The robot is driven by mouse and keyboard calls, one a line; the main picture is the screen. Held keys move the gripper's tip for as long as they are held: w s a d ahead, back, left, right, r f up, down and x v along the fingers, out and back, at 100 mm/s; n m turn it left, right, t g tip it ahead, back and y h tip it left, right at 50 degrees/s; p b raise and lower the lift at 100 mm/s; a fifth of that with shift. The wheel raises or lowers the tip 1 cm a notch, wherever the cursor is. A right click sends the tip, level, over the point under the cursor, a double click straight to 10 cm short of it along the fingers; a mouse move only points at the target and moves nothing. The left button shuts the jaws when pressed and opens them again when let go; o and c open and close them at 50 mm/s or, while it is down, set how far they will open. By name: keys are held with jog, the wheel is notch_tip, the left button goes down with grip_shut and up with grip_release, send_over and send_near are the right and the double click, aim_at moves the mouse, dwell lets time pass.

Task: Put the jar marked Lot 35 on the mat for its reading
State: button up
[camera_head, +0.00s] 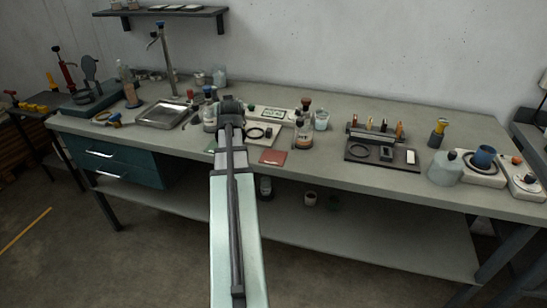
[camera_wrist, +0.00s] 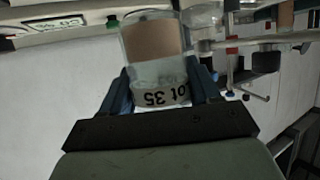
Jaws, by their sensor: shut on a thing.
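The clear jar (camera_wrist: 153,45) in the wrist view has brown contents and a pale label reading "Lot 35", upside down in this picture like the bench around it. My gripper (camera_wrist: 160,84) is shut on it, with blue fingers on both sides. In the head view my gripper (camera_head: 231,106) is over the middle of the bench, and my arm hides the jar there. A reddish mat (camera_head: 273,157) lies bare at the bench's front edge, right of my arm. A greenish mat (camera_head: 212,145) is mostly hidden by the arm.
A device with a display (camera_head: 272,113) and a small plate with a dark ring (camera_head: 257,133) stand right of my gripper. A stoppered brown bottle (camera_head: 303,135) is close to the red mat. A black rack (camera_head: 378,148) stands farther right, a metal sink (camera_head: 163,114) at left.

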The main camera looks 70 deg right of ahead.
jog(key=shift+s+a+f+m+g+h, duration=0.2)
jog(key=shift+s+f+m+g, duration=0.1)
jog(key=shift+s, duration=0.35)
jog(key=shift+s+a+f+m+g+h, duration=0.1)
jog(key=shift+s+a+f+m+g, duration=0.15)
jog(key=shift+s, duration=0.4)
jog(key=s+a+r+m+g+y, duration=0.1)
jog(key=s+a+m+g, duration=0.1)
jog(key=s+m+g, duration=0.4)
jog(key=s+a+r+m+g+y, duration=0.1)
jog(key=s+a+m+g+y, duration=0.1)
jog(key=s+m+g, duration=0.5)
jog(key=shift+s+a+g, duration=0.3)
jog(key=shift+s+g, duration=0.45)
jog(key=shift+s, duration=0.8)
jog(key=shift+f, duration=4.85)
jog(key=shift+f, duration=0.1)
jog(key=o, duration=1.1)
jog(key=v, duration=1.2)
